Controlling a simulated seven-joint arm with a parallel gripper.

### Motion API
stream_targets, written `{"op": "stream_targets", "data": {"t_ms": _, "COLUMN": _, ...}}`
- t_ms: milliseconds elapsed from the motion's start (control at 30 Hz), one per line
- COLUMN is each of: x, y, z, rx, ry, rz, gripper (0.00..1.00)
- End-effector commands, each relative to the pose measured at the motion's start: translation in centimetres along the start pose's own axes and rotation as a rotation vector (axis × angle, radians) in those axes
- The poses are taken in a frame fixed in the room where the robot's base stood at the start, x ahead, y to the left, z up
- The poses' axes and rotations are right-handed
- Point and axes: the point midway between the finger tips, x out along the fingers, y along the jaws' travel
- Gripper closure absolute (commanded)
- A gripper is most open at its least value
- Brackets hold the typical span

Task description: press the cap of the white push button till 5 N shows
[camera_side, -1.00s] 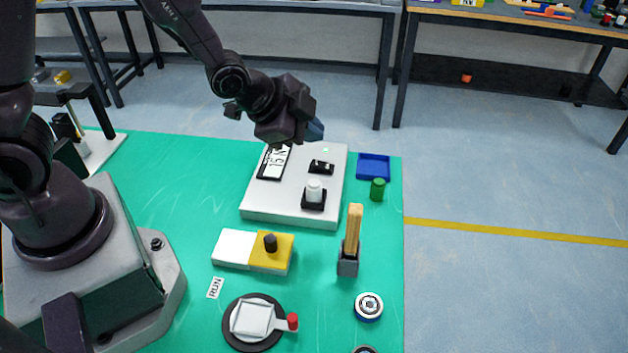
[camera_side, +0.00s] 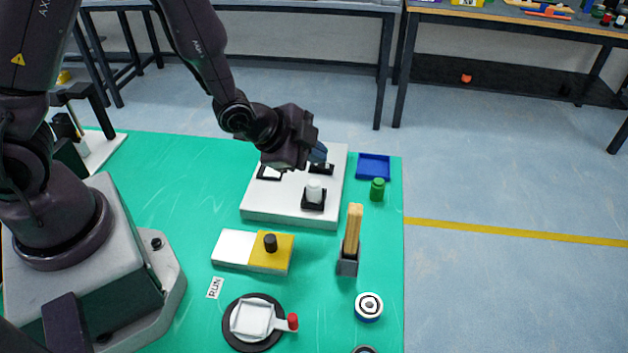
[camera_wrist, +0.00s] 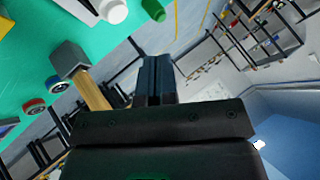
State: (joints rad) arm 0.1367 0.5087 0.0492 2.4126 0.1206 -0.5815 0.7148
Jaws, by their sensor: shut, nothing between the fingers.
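The white push button (camera_side: 314,191) stands upright in a black base on the white panel (camera_side: 258,207). Its white cap (camera_wrist: 113,11) also shows at the top of the wrist view. My gripper (camera_side: 318,153) hangs over the back part of the panel, above and behind the button and apart from it. In the wrist view the fingers (camera_wrist: 155,80) are together with nothing between them. The label-like display (camera_side: 268,173) on the panel is mostly hidden behind my gripper, so its reading cannot be told. A small black switch-like part (camera_side: 322,169) sits near the fingertips, partly covered.
A green cylinder (camera_side: 377,189) and a blue tray (camera_side: 373,167) stand right of the panel.

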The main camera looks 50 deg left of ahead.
Motion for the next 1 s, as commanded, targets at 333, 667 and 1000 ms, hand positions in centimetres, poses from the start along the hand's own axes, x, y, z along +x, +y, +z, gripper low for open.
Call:
{"op": "stream_targets", "data": {"t_ms": 333, "x": 2.2, "y": 1.6, "z": 1.6, "rx": 0.001, "ry": -0.001, "rz": 0.000, "gripper": 1.00}}
{"op": "stream_targets", "data": {"t_ms": 667, "x": 2.3, "y": 1.6, "z": 1.6, "rx": 0.001, "ry": 0.001, "rz": -0.001, "gripper": 1.00}}
{"op": "stream_targets", "data": {"t_ms": 1000, "x": 2.3, "y": 1.7, "z": 1.6, "rx": 0.001, "ry": 0.001, "rz": -0.001, "gripper": 1.00}}
